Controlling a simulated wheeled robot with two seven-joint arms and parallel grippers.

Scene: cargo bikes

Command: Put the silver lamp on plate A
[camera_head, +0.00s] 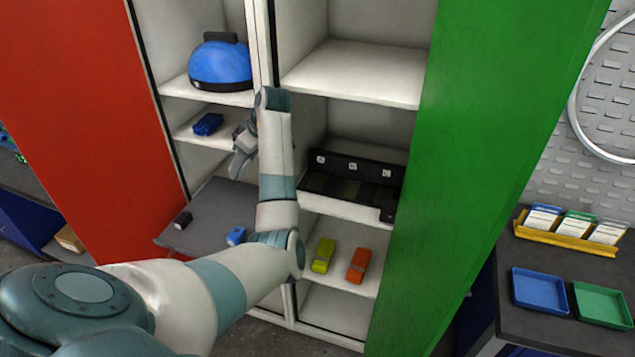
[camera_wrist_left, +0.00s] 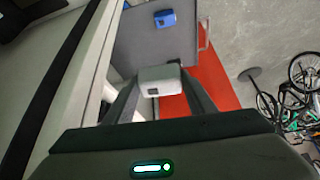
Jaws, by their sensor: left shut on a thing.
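My left gripper (camera_head: 240,160) is in front of the left cabinet column, above the grey pull-out board. In the left wrist view its two fingers (camera_wrist_left: 160,92) are shut on a small silver-grey block, the silver lamp (camera_wrist_left: 160,80), held clear of the board. In the head view the lamp is hard to make out at the fingertips. A black rack (camera_head: 349,193) with several white letter labels stands on a shelf in the right column. The leftmost label (camera_head: 321,159) seems to read A, marking plate A. My right gripper is out of view.
A black block (camera_head: 183,220) and a blue block (camera_head: 236,236) lie on the grey board (camera_head: 210,206). Yellow (camera_head: 322,255) and orange (camera_head: 358,265) blocks lie below the rack. A blue helmet (camera_head: 220,65) and another blue block (camera_head: 208,124) are on left shelves. The cabinet divider separates the columns.

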